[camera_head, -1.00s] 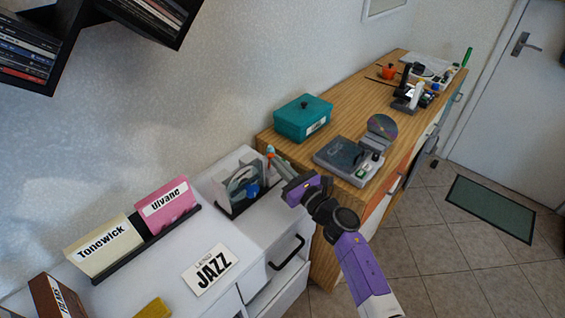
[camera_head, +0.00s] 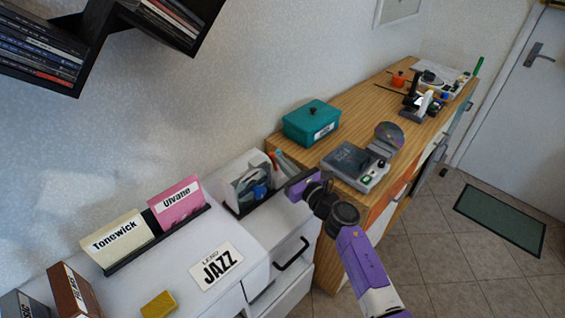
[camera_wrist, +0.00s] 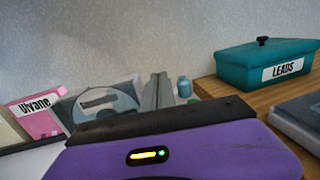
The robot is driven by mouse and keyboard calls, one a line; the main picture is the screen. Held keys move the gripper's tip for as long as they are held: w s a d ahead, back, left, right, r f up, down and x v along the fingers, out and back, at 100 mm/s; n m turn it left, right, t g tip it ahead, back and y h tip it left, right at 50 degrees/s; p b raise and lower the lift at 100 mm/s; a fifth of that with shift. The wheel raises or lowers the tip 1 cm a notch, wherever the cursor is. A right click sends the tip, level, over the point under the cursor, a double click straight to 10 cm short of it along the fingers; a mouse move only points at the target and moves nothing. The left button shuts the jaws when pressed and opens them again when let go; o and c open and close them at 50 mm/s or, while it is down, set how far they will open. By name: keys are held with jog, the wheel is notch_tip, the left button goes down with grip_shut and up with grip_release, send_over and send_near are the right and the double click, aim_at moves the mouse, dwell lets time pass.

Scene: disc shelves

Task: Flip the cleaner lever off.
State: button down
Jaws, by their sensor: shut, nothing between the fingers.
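The cleaner (camera_head: 350,163) is a grey box with a dark top on the near end of the wooden counter. A shiny disc (camera_head: 389,136) stands at its far right side. A small dark knob-like part (camera_head: 381,164), perhaps the lever, shows on its right side; its position is too small to tell. A green spot shows on its front panel. My gripper (camera_head: 298,186), on the purple arm, is shut and empty, left of and apart from the cleaner. In the wrist view the cleaner (camera_wrist: 303,118) is cut off at the right edge; its lever is outside that view.
A teal box labelled LEADS (camera_head: 311,123) stands behind the cleaner. A disc holder (camera_head: 245,187) is close left of my gripper on the white cabinet. Pink (camera_head: 178,203) and cream (camera_head: 118,238) dividers stand further left. Small tools (camera_head: 425,100) occupy the counter's far end.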

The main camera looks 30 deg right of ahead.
jog(key=s+d, duration=0.1)
jog(key=s, duration=0.6)
jog(key=shift+f, duration=0.2)
jog(key=shift+d, duration=0.1)
jog(key=s+r+m+t+h, duration=0.35)
jog(key=s+r+m, duration=0.45)
jog(key=m, duration=1)
jog(key=s+a+m+g, duration=0.2)
jog(key=s+m, duration=0.4)
jog(key=s, duration=0.6)
jog(key=s+a+f+m+g, duration=0.1)
jog(key=s+a+m, duration=0.4)
jog(key=s, duration=0.8)
jog(key=s+a+f+m+g, duration=0.1)
jog(key=s+a+m+g, duration=0.2)
jog(key=s+m, duration=0.5)
jog(key=s+g, duration=0.1)
jog(key=s, duration=0.4)
jog(key=shift+a+m, duration=0.2)
jog(key=shift+m, duration=0.2)
